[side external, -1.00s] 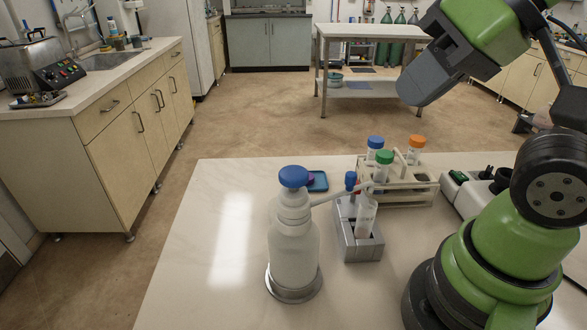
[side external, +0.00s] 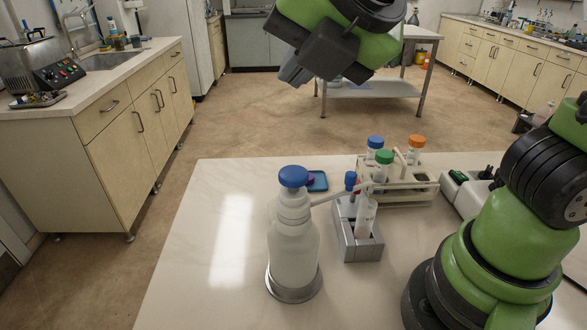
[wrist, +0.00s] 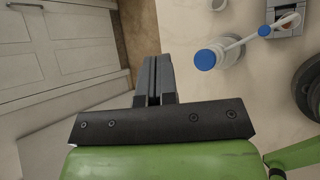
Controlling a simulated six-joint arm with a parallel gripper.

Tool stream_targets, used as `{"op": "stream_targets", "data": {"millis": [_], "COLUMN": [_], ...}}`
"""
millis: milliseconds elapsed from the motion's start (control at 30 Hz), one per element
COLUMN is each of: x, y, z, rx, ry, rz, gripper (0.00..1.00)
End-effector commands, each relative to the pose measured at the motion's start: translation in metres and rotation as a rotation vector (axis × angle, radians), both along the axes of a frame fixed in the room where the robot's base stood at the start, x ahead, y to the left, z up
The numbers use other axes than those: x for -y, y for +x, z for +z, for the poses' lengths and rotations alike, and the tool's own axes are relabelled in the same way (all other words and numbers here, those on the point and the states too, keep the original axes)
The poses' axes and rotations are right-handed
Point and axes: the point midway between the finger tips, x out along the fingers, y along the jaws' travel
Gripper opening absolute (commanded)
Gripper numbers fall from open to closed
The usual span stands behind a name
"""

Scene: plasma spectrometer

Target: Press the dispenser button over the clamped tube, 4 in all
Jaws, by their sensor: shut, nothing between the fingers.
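The dispenser bottle (side external: 293,248) stands upright on the bench in a round metal base, with a blue button (side external: 293,177) on top. Its spout reaches right over an open tube (side external: 365,215) held upright in a grey clamp block (side external: 360,246). The blue button (wrist: 205,60) also shows in the wrist view, right of my gripper. My gripper (side external: 290,72) is shut and empty, high above and behind the bottle in the side view, touching nothing. In the wrist view its fingers (wrist: 155,75) are together.
A rack (side external: 410,187) with blue, green and orange capped tubes stands behind the clamp. A small blue tray (side external: 318,182) lies behind the bottle. A white device (side external: 465,190) stands at the right. The bench left of the bottle is clear.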

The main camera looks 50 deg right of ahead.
Motion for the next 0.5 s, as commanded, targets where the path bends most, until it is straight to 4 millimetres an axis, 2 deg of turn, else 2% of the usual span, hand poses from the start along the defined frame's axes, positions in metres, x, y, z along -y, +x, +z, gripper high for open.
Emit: {"op": "stream_targets", "data": {"millis": [267, 500], "x": [0.001, 0.001], "y": [0.000, -0.001], "z": [-0.005, -0.033], "rx": [-0.001, -0.007], "ry": [0.001, -0.002], "rz": [-0.005, -0.004], "gripper": [0.00, 0.00]}}
